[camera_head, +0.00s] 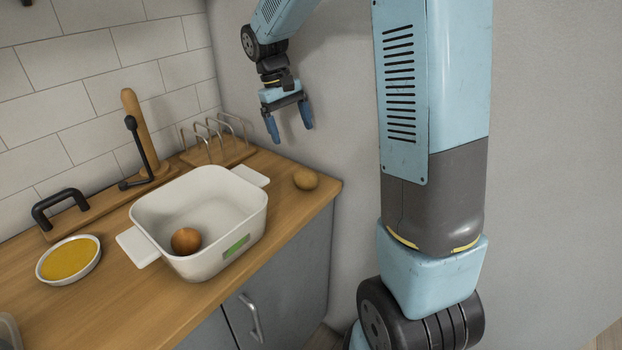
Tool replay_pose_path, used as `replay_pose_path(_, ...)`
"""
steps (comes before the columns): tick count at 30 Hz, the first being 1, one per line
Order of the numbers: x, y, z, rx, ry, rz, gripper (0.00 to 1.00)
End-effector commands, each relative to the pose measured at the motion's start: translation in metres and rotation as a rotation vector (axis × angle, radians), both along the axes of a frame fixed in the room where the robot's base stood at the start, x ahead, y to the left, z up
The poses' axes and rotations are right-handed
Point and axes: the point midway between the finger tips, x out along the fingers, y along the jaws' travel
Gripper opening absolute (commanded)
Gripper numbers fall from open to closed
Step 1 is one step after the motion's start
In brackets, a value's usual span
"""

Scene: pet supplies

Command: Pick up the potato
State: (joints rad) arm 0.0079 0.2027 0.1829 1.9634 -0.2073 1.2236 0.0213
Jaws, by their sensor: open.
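A small brown potato (306,179) lies on the wooden counter near its right end, to the right of a white dish. A rounder, redder-brown object (186,241) sits inside the white dish (254,211); I cannot tell for certain what it is. My gripper (291,136) hangs in the air above the counter's right end, fingers pointing down. It is open and empty, above the potato in the picture and apart from it.
The white dish has a handle at each end and a green label. A wire rack (228,152), a wooden roll holder (136,112) and a black-handled board (62,206) stand behind it. A bowl of yellow content (68,261) is at the left. The counter (318,194) ends just right of the potato.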

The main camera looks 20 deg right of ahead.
Motion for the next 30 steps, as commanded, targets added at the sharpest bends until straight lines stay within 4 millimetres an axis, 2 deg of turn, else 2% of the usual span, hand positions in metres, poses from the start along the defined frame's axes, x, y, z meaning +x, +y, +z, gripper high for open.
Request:
replay_pose_path(12,-0.014,-0.013,-0.064,0.0,0.004,-0.001,0.9)
replay_pose_path(22,-0.019,-0.016,-0.086,-0.001,0.002,0.0,0.9)
replay_pose_path(30,-0.027,-0.02,-0.12,0.0,0.003,-0.001,0.9)
